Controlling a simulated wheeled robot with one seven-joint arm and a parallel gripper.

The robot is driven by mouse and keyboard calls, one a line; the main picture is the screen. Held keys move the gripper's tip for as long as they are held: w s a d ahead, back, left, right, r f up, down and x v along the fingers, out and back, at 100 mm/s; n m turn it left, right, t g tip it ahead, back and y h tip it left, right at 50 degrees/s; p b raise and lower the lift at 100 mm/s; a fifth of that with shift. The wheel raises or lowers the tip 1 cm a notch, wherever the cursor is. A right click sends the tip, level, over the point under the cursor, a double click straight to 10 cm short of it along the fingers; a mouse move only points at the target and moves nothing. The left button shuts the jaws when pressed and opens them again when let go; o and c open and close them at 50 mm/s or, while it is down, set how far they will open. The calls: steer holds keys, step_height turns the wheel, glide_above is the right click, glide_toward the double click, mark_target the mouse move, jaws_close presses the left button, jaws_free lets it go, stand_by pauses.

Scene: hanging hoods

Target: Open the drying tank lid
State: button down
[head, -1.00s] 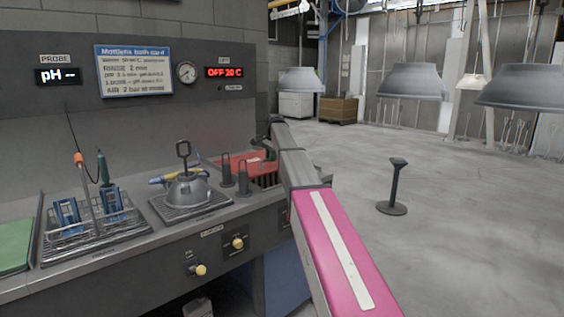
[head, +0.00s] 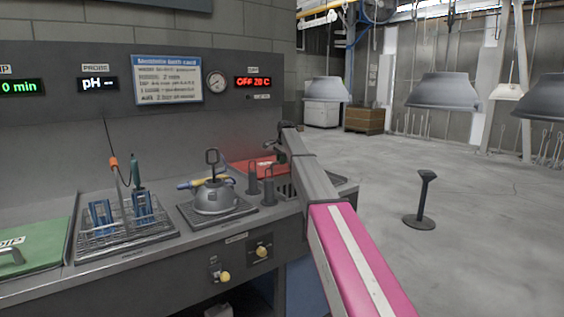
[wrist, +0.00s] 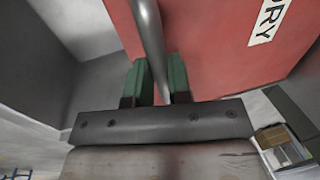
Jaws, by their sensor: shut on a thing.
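The red drying tank lid (head: 258,166) is at the far right end of the bench in the head view, partly hidden behind my arm. In the wrist view, the red lid (wrist: 215,60) fills the upper middle, with a white label ending in "RY". A grey bar handle (wrist: 148,25) runs across it. My gripper (wrist: 160,80) has its two green fingers on either side of this bar and is shut on it. In the head view, my gripper is small and dark at the arm's far end. How far the lid is tilted is hard to tell.
Left along the bench are a grey kettle-like hood (head: 214,197) on a grate, a wire rack (head: 128,232) with blue parts, and a green lid (head: 40,240). Two dark upright posts (head: 268,186) stand near the red lid. A black stand (head: 424,200) is on the open floor at right.

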steer(key=c, duration=1.1)
jaws_free()
steer(key=shift+o, duration=0.2)
steer(key=shift+r, duration=0.15)
step_height(320, 180, up, 10)
steer(key=s+d, duration=0.1)
steer(key=s, duration=0.1)
steer(key=shift+r, duration=0.2)
